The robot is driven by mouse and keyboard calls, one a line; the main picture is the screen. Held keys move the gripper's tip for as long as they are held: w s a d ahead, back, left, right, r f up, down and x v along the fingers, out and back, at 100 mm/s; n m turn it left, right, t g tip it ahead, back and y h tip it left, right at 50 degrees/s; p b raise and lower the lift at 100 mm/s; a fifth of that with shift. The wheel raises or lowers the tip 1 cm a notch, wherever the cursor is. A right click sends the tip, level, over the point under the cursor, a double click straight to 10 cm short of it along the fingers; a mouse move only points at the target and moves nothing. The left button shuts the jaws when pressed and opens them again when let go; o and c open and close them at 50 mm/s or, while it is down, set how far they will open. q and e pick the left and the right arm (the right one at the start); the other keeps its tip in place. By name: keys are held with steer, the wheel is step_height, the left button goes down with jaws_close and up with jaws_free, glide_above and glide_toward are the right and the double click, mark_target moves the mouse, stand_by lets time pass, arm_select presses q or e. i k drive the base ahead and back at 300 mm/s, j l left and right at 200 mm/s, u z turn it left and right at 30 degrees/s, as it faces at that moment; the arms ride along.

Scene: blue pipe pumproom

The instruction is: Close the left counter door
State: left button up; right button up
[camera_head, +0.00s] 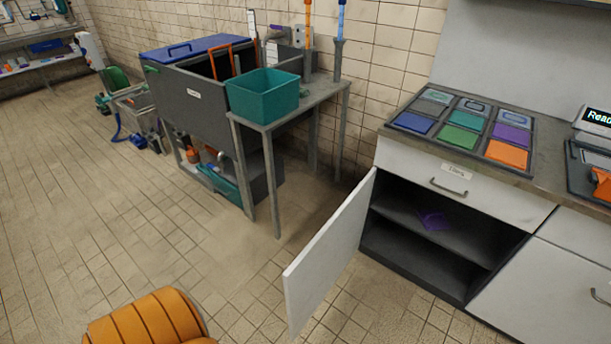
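The left counter door (330,253) is a white panel standing wide open, swung out from the left side of the counter cabinet (448,185). Its hinge edge meets the cabinet's left front, and its free edge points toward the lower left. The opening shows a dark interior with a shelf (460,237) and a small purple item (434,220) on it. The door's handle is not visible. Neither of my grippers is in view, and nothing touches the visible part of the door.
Above the opening is a closed drawer with a handle (448,188). A closed white door (550,292) is to the right. A metal table (292,119) with a teal bin (263,95) stands left of the counter. An orange ribbed object (148,319) is at the bottom. Tiled floor left of the door is clear.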

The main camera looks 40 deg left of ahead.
mark_target(307, 280)
steer(key=j, duration=0.45)
steer(key=k+j+z, duration=0.1)
steer(key=j, duration=0.35)
steer(key=k+j, duration=0.1)
steer(key=j, duration=0.35)
steer(key=j+z, duration=0.15)
steer(key=j, duration=0.25)
steer(key=i+j, duration=0.1)
steer(key=j, duration=0.3)
steer(key=j+z, duration=0.1)
steer(key=j, duration=0.3)
steer(key=i, duration=0.05)
